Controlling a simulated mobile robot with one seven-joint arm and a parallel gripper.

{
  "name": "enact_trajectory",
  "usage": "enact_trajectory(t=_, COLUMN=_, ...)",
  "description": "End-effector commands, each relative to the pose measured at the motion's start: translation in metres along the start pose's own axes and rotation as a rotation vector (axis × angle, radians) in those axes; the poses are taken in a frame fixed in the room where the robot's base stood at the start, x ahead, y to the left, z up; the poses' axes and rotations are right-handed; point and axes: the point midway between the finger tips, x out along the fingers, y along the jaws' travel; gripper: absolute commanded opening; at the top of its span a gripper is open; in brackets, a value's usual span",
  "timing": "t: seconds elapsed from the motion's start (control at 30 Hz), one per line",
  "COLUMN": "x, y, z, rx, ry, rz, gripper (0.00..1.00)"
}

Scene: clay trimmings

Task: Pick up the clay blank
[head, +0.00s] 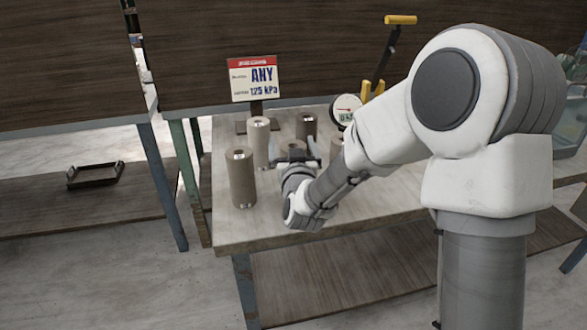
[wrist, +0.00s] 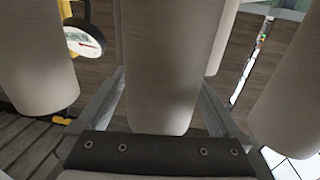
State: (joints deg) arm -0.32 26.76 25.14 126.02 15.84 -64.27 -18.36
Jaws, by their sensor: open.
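Several upright clay blanks, cylinders with a hole in the top, stand on the table (head: 235,228). A brown one (head: 242,180) is at the front left, a paler one (head: 260,145) behind it, and a dark one (head: 306,125) at the back. My gripper (head: 296,161) is open at a brown blank (head: 293,147), whose lower part it hides in the head view. In the wrist view this blank (wrist: 158,85) stands between the two spread fingers, with no clear contact. Another blank (head: 337,148) is partly hidden by my arm.
In the wrist view, blanks flank the fingers closely on the left (wrist: 38,60) and right (wrist: 288,105). A sign (head: 254,78) reads ANY, 125 kPa. A round gauge (head: 346,109) with yellow handles stands at the back. A small tray (head: 95,175) lies on a side table.

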Motion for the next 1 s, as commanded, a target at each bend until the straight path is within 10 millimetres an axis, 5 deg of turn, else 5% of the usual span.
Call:
enact_trajectory(t=0.1, x=0.0, y=0.0, z=0.0001, rx=0.0, ry=0.0, rz=0.0, gripper=0.98)
enact_trajectory(t=0.63, x=0.0001, y=0.0001, z=-0.0002, rx=0.0, ry=0.0, rz=0.0, gripper=0.03)
enact_trajectory(t=1.0, x=0.0005, y=0.0, z=-0.0025, rx=0.0, ry=0.005, rz=0.0, gripper=0.0)
